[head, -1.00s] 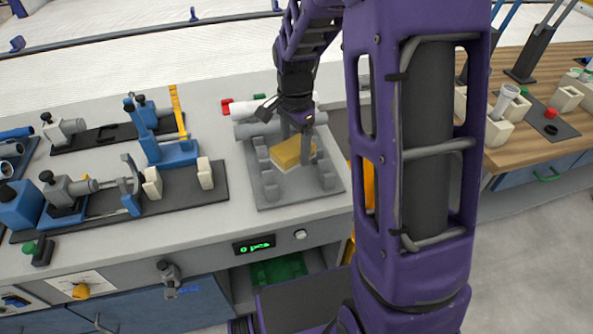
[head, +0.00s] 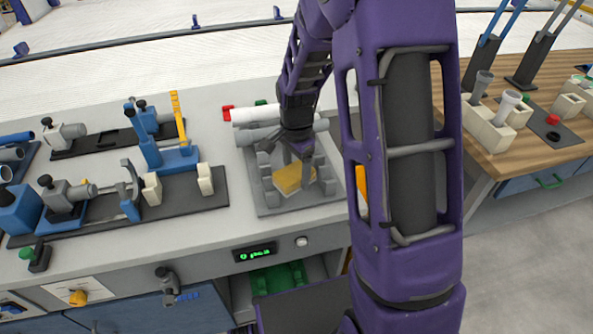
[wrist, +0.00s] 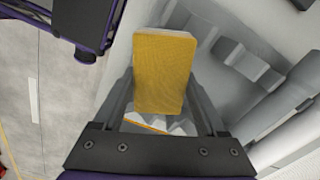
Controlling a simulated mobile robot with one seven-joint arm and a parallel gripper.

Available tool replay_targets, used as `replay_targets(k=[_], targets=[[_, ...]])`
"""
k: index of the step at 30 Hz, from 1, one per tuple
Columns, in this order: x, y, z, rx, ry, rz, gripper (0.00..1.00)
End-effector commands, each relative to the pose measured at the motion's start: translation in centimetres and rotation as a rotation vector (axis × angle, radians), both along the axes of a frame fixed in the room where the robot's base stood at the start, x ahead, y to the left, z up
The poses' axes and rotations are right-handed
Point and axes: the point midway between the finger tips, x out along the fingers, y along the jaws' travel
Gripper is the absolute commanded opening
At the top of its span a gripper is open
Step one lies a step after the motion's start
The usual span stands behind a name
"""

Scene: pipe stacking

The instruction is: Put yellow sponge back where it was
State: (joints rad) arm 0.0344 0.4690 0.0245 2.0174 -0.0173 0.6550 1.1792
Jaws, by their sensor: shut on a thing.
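The yellow sponge (head: 293,178) is a small block with a paler side, over the grey notched tray (head: 262,205) on the workbench. My gripper (head: 301,165) is shut on the sponge and points down at the tray. In the wrist view the sponge (wrist: 165,72) sits upright between the two fingers, with the grey notched tray (wrist: 240,62) to its right. I cannot tell whether the sponge touches the tray floor.
Grey and white pipes (head: 262,115) lie behind the tray. A dark fixture plate (head: 182,195) with blue clamps (head: 170,155) stands to the left. The green counter display (head: 255,253) is on the bench front. A wooden table (head: 478,150) with cream holders is at the right.

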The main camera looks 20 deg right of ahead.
Motion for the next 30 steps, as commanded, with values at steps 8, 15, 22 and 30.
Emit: replay_targets(k=[8,15,22,30], targets=[[0.0,0.0,-0.3,0.0,0.0,0.0,1.0],[0.0,0.0,0.0,0.0,0.0,0.0,1.0],[0.1,0.0,2.9,-0.001,-0.005,0.0,1.0],[0.1,0.0,9.0,-0.001,-0.005,0.001,1.0]])
